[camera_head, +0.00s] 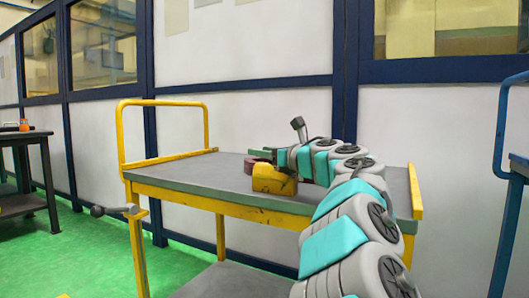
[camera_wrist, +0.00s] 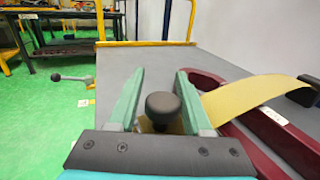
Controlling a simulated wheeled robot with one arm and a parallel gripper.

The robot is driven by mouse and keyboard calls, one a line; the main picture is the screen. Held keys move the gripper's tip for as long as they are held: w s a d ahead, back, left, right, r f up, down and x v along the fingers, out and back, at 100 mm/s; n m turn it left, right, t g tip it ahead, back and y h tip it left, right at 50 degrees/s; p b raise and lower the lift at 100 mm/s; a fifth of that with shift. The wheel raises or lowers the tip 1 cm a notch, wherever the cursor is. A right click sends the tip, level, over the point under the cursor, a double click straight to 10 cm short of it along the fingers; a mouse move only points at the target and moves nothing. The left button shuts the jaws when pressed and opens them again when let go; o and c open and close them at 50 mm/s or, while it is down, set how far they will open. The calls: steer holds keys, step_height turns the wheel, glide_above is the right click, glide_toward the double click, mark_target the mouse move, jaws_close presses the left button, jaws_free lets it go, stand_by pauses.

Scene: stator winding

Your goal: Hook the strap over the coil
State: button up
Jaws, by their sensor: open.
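The dark red coil (camera_wrist: 292,143) lies on the grey cart top at the right of the wrist view and carries a white label. In the head view a small part of the coil (camera_head: 252,166) shows beside a yellow piece (camera_head: 274,180). The yellow strap (camera_wrist: 252,101) reaches from beside my right finger across part of the coil to the right. My gripper (camera_wrist: 165,88) is open, its two green fingers on either side of a black round knob (camera_wrist: 167,106). Yellow material shows below the knob; whether it joins the strap is hidden. I cannot tell if the fingers touch the knob.
The cart (camera_head: 225,168) has a grey top, yellow edges and a yellow handle frame (camera_head: 120,135) at its left. Its top is clear left of the coil. A dark workbench (camera_head: 25,140) stands far left. A dark object (camera_wrist: 305,92) sits at the right edge of the wrist view.

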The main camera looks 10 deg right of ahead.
steer(key=o, duration=0.3)
steer(key=shift+o, duration=0.2)
steer(key=shift+s, duration=0.1)
steer(key=shift+v, duration=3.85)
